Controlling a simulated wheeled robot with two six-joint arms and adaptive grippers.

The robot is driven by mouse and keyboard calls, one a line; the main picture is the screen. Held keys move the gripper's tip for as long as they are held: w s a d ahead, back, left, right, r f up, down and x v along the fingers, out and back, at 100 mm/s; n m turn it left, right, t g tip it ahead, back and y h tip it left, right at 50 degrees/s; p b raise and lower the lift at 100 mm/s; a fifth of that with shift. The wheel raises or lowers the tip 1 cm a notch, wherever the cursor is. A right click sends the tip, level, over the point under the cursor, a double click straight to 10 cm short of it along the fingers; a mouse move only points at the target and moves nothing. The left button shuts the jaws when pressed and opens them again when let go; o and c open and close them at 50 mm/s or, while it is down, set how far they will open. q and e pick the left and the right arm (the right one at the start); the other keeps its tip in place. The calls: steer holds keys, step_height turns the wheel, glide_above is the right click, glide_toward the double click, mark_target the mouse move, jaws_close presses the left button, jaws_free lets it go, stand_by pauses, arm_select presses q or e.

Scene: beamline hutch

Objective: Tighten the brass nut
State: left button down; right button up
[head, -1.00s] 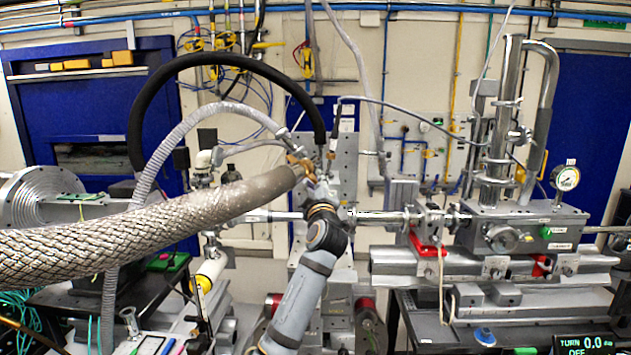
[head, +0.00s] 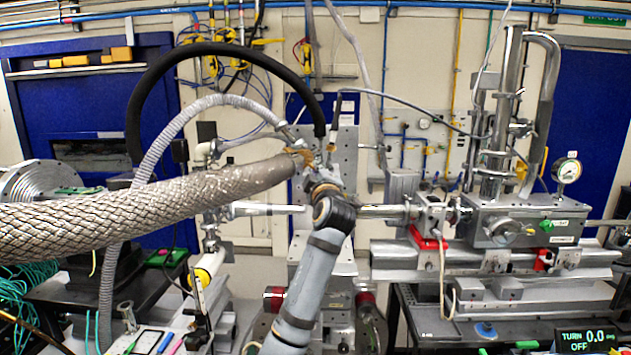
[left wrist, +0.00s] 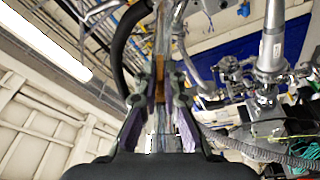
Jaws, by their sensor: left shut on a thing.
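The brass nut (head: 302,157) sits at the end of the thick braided hose (head: 150,205), in front of a grey upright plate. My left gripper (head: 318,168) reaches up from below to the nut and is shut on it. Its fingers partly hide the nut, and the exact contact is small in the head view. In the left wrist view, the purple-padded fingers (left wrist: 160,88) close on a narrow brass-brown piece (left wrist: 160,66). My right gripper is not in view.
A black hose (head: 150,95) and a grey corrugated hose (head: 165,150) arch close to the nut. A steel pipe (head: 385,212) runs to the right toward a vacuum assembly with a gauge (head: 567,170). A display (head: 586,338) reads TURN 0.0 and OFF.

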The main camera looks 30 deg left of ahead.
arm_select(q)
steer(key=shift+d+n+g+b, duration=0.1)
steer(key=shift+n+g+b, duration=0.2)
steer(key=shift+n+b, duration=0.2)
step_height(320, 180, up, 4)
steer(key=n+g+h, duration=0.1)
steer(key=n, duration=0.2)
steer(key=n+g+h+b, duration=0.1)
steer(key=n, duration=0.3)
steer(key=shift+w+r+g+b, duration=0.1)
steer(key=shift+w+g+b, duration=0.05)
steer(key=shift+g+b, duration=0.2)
steer(key=shift+a+r+n+g+h+p, duration=0.2)
steer(key=shift+r+n+h, duration=0.25)
steer(key=shift+n, duration=0.35)
steer(key=shift+a+r+n+g+h+p, duration=0.1)
steer(key=shift+r+n+g+h+p, duration=0.1)
steer(key=shift+n+h, duration=0.5)
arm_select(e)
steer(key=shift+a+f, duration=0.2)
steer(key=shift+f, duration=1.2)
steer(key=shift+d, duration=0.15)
arm_select(q)
steer(key=c, duration=1.5)
jaws_free()
